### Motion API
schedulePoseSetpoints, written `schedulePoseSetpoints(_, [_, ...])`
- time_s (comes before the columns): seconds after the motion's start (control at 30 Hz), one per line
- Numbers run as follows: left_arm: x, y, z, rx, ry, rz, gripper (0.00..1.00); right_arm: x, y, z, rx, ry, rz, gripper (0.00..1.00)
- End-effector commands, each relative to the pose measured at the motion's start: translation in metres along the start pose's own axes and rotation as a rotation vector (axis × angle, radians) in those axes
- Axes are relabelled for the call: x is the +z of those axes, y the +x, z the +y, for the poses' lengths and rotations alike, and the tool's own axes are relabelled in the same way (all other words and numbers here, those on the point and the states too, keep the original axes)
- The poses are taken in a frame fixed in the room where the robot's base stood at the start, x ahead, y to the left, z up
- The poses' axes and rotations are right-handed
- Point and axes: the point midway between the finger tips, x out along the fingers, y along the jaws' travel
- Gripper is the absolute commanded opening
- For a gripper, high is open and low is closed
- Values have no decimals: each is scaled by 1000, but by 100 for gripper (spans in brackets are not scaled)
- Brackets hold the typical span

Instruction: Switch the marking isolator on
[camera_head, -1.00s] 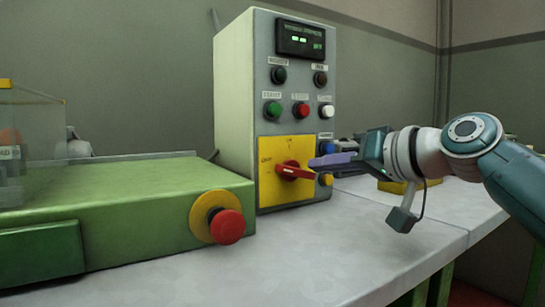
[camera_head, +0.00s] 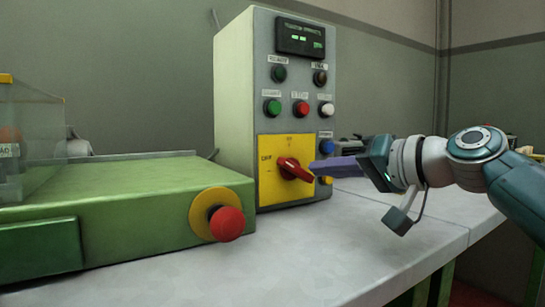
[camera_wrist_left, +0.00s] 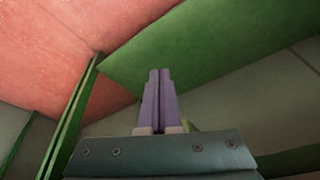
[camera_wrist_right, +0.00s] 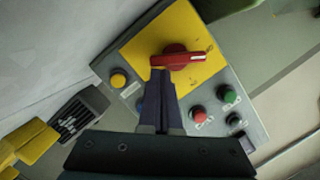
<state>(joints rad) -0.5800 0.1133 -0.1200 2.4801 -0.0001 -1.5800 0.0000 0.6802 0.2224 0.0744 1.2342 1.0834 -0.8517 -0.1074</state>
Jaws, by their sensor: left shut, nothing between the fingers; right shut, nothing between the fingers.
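The isolator is a red rotary handle (camera_head: 293,168) on a yellow plate (camera_head: 268,185), low on the front of a grey control cabinet (camera_head: 234,100). The handle slants from upper left to lower right. My right gripper (camera_head: 313,165) is shut and empty, its purple fingertips at the handle's right end. In the right wrist view the fingertips (camera_wrist_right: 161,72) meet the lower edge of the red handle (camera_wrist_right: 180,58); they look to be touching it. My left gripper (camera_wrist_left: 159,75) shows only in the left wrist view, shut and empty.
A green machine (camera_head: 120,200) with a red emergency button (camera_head: 227,224) stands left of the cabinet. Several coloured buttons sit above and beside the yellow plate, including a blue one (camera_head: 327,146). The grey tabletop (camera_head: 330,245) in front is clear.

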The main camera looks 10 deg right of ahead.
Motion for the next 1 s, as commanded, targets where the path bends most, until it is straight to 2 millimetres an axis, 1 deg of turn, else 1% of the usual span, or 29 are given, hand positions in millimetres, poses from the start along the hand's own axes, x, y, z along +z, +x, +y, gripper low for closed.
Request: schedulePoseSetpoints(1.0, [5, 14, -2, -8, 10, -2, 0, 9, 2, 8, -83, 327, 0, 0])
